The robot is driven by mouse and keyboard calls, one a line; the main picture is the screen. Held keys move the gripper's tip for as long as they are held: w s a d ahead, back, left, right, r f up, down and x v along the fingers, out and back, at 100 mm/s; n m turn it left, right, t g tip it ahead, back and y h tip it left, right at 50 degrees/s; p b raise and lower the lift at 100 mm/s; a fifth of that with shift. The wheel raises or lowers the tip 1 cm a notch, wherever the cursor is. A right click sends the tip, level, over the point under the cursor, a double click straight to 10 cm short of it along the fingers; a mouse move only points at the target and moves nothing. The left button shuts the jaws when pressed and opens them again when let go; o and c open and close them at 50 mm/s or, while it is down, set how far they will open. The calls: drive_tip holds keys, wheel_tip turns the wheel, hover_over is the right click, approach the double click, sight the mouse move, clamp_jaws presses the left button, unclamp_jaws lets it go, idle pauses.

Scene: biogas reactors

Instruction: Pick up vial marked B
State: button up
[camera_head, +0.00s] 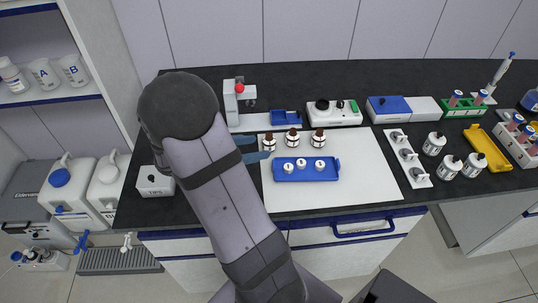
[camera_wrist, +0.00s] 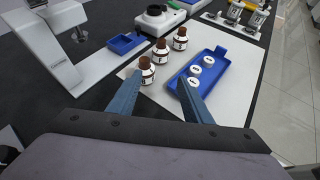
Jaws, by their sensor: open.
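Three brown vials with white labels stand upright in a row on the white mat: a left vial (camera_head: 269,143), a middle vial (camera_head: 292,138) and a right vial (camera_head: 318,139). In the wrist view they are the nearest vial (camera_wrist: 147,72), the middle one (camera_wrist: 161,51) and the farthest one (camera_wrist: 180,39). The labels carry small marks; I cannot read for sure which is B. My gripper (camera_head: 257,149) is open and empty, its blue fingers pointing at the left vial from its left side. In the wrist view the fingertips (camera_wrist: 161,80) spread just before the nearest vial.
A blue tray (camera_head: 333,167) with three white caps lies just in front of the vials. Behind stand a device with a red knob (camera_head: 239,88), a small blue dish (camera_head: 285,117) and a white stirrer-like device (camera_head: 345,117). The mat's front (camera_head: 350,197) is clear.

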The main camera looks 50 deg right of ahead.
sight(266, 137)
drive_tip(key=shift+w+d+f+n+t+h+b, duration=0.2)
drive_tip(key=shift+w+d+f+n+h, duration=0.15)
drive_tip(key=shift+w+d, duration=0.2)
drive_tip(key=shift+w+d+f+n+t+h+b, duration=0.1)
drive_tip(key=shift+w+d+n+t+h+b, duration=0.15)
drive_tip(key=shift+w+d+n, duration=0.25)
drive_tip(key=shift+p+x, duration=0.55)
drive_tip(key=shift+x, duration=1)
drive_tip(key=shift+p+x, duration=0.55)
drive_tip(key=shift+x, duration=1.55)
drive_tip(key=shift+w+r, duration=0.1)
drive_tip(key=shift+c, duration=0.7)
drive_tip(key=c, duration=0.8)
